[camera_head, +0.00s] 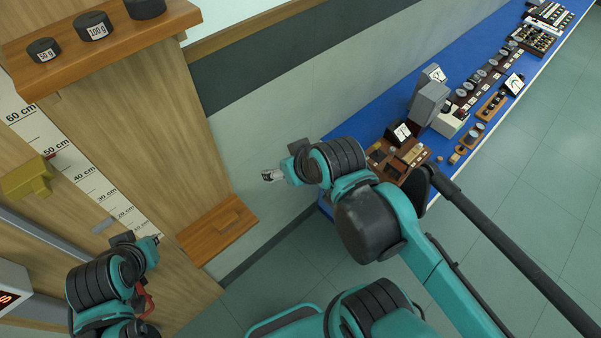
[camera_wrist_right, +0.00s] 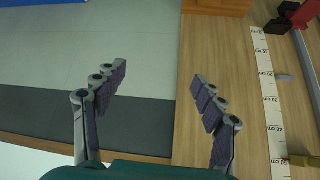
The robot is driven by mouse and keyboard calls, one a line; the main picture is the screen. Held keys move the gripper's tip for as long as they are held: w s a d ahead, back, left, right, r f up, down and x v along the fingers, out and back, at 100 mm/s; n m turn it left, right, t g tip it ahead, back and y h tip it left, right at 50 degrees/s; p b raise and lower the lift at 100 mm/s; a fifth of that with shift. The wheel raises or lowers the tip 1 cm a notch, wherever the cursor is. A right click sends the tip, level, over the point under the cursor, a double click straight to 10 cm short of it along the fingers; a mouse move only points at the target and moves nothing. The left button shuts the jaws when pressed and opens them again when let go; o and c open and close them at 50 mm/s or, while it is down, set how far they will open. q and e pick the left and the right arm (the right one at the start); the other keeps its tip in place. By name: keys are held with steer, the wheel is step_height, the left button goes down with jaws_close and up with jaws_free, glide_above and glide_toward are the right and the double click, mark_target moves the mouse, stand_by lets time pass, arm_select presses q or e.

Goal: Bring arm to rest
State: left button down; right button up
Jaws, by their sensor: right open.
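In the head view my right arm comes in from the right, and its gripper (camera_head: 270,175) points left in the air in front of the wall. In the right wrist view that gripper (camera_wrist_right: 158,77) has its two fingers wide apart with nothing between them. My left arm is at the lower left of the head view. Its gripper end (camera_head: 152,248) is near the lower part of the ruler board, small and partly hidden. I cannot tell whether its fingers are open or shut.
A wooden board with a centimetre ruler (camera_head: 66,153) stands at left, bearing a yellow-brass block (camera_head: 28,178). A wooden shelf (camera_head: 110,45) holds dark weights. A small wooden ledge (camera_head: 218,230) juts out below. A blue bench (camera_head: 372,110) with instruments runs along the wall. Floor at right is clear.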

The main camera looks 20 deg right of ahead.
step_height(320, 180, down, 5)
steer(key=s+d+m+h, duration=0.1)
steer(key=s+d, duration=0.1)
steer(key=shift+s+g, duration=0.3)
steer(key=shift+g, duration=0.1)
steer(key=shift+d+f, duration=0.1)
steer(key=shift+f, duration=0.1)
